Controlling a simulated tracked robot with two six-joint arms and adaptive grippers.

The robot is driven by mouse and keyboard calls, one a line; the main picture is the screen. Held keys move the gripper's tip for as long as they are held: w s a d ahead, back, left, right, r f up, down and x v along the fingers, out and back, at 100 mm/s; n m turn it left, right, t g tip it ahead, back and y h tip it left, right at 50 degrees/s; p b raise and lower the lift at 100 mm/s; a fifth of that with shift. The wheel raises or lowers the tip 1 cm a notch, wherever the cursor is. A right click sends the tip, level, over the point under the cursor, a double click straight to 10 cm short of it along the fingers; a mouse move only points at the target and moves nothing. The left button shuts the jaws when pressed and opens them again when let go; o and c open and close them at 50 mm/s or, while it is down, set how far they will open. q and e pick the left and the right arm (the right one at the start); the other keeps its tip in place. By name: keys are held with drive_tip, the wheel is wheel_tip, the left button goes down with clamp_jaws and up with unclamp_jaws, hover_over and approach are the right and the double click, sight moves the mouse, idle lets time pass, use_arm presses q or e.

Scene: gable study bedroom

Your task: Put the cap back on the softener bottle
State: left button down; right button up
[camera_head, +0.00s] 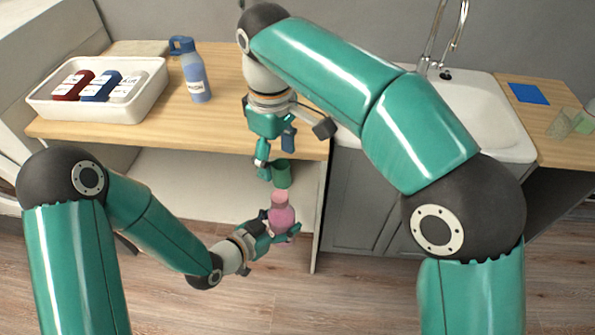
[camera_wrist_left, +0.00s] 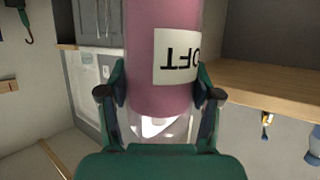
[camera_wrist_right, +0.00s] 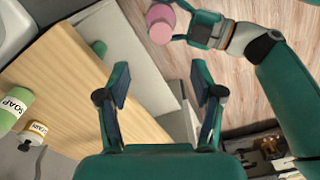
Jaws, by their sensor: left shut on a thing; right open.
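The pink softener bottle (camera_head: 281,218) is upright in my left gripper (camera_head: 284,233), below the front edge of the counter. My right gripper (camera_head: 275,155) is open and empty, pointing down in front of the counter edge, above and slightly left of the bottle. The right wrist view shows the bottle (camera_wrist_right: 160,22) at the top, outside the open fingers. I cannot make out the cap for certain in any view.
A dark green cylinder (camera_head: 281,173) shows just above the bottle; its distance is unclear. The wooden counter (camera_head: 225,120) carries a white tray (camera_head: 95,112) of bottles and a blue bottle (camera_head: 194,75). A green soap bottle (camera_wrist_right: 14,108) and a stain bottle (camera_wrist_right: 36,130) are left of my right gripper.

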drive_tip(key=shift+f, duration=0.1)
drive_tip(key=d+f+g, duration=0.1)
drive_tip(key=d+f, duration=0.4)
drive_tip(key=f, duration=0.8)
drive_tip(key=d+f+g, duration=0.1)
drive_tip(key=d+f, duration=0.3)
drive_tip(key=f, duration=0.8)
drive_tip(key=s+d+f+m+t+y, duration=0.1)
drive_tip(key=s+d+f+m+y, duration=0.1)
drive_tip(key=s+d+f+m, duration=0.2)
drive_tip(key=s+d+f+m+t+y, duration=0.1)
drive_tip(key=s+d+f+m, duration=0.3)
drive_tip(key=s+f+m, duration=0.6)
drive_tip(key=s+f+y, duration=0.1)
drive_tip(key=s, duration=0.3)
drive_tip(key=shift+t, duration=0.3)
use_arm(q)
drive_tip(key=shift+r, duration=0.1)
